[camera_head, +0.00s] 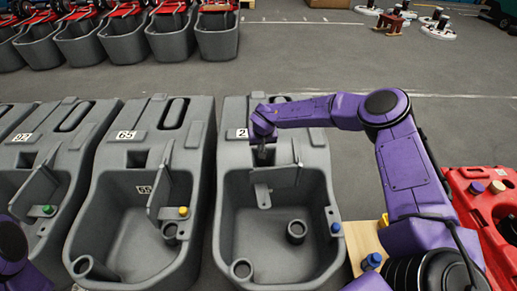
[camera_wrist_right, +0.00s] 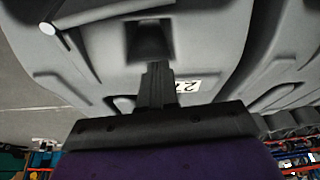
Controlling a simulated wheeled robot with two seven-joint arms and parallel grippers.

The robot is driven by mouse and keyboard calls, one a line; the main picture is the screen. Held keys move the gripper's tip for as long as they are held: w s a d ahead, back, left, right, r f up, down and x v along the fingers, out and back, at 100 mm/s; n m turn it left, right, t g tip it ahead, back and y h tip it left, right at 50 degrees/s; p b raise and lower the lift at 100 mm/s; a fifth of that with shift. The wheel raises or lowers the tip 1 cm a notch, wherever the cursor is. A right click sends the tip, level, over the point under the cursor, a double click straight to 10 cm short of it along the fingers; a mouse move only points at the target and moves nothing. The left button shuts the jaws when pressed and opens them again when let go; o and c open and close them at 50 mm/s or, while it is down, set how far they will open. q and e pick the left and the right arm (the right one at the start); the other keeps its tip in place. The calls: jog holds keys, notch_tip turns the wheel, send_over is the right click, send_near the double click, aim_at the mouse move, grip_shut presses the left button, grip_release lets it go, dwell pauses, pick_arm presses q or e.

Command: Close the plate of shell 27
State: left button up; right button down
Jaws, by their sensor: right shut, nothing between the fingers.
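Shell 27 (camera_head: 228,215) is the grey open tank in the middle of the head view. Its number label (camera_head: 241,133) is partly covered by my right arm; the label also shows partly covered in the right wrist view (camera_wrist_right: 187,86). A grey plate (camera_head: 276,178) stands inside the shell near its back, just below my right gripper. My right gripper (camera_head: 262,156) is shut and empty, pointing down at the back of the shell. In the right wrist view its fingers (camera_wrist_right: 152,80) are together, below a dark recess (camera_wrist_right: 150,42). Whether they touch anything is unclear. My left gripper is out of view.
Shell 65 (camera_head: 85,225), with a yellow knob (camera_head: 183,211), stands close on the left, with shell 92 (camera_head: 15,205) beyond it. A blue knob (camera_head: 335,228) is at shell 27's right wall. A red machine (camera_head: 490,205) stands right.

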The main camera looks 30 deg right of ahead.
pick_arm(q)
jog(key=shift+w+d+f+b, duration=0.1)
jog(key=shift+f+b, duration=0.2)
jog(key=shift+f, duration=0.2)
pick_arm(e)
notch_tip(320, 180, down, 8)
jog(key=s, duration=0.1)
jog(key=shift+s, duration=0.2)
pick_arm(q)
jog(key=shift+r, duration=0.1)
